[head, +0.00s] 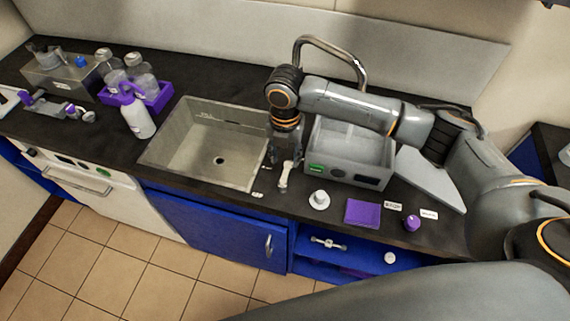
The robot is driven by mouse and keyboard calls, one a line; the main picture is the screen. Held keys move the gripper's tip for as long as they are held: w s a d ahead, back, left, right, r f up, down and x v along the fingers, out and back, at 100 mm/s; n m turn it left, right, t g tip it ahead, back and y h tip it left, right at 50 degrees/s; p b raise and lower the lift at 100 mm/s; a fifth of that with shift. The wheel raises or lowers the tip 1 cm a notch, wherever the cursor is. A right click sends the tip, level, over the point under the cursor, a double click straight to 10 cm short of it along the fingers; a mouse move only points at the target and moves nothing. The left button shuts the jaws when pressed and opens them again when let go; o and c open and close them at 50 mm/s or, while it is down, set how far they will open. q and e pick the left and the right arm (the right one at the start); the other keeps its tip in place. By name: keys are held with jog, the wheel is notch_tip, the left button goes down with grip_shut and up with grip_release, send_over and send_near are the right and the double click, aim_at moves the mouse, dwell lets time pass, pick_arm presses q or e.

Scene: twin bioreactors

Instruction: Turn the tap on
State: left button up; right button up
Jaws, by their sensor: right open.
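The tap is a curved metal spout (332,46) rising at the back of the counter, right of the sink. My right arm crosses in front of it and hides its base; no tap handle can be made out. My right gripper (284,158) points down between the sink's right edge and a grey box-shaped device. It is open. A small white upright piece (284,178) shows at its fingertips; I cannot tell what it is or whether they touch. My left gripper is not in view.
The sink (178,150) is empty. The grey device (346,174) stands close to the right gripper. A white round item (319,200), purple pad (363,212) and purple knob (412,223) lie in front. A purple bottle rack (158,99) stands left of the sink.

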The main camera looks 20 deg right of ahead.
aim_at(285, 173)
notch_tip(285, 173, up, 6)
jog(key=shift+r, duration=0.15)
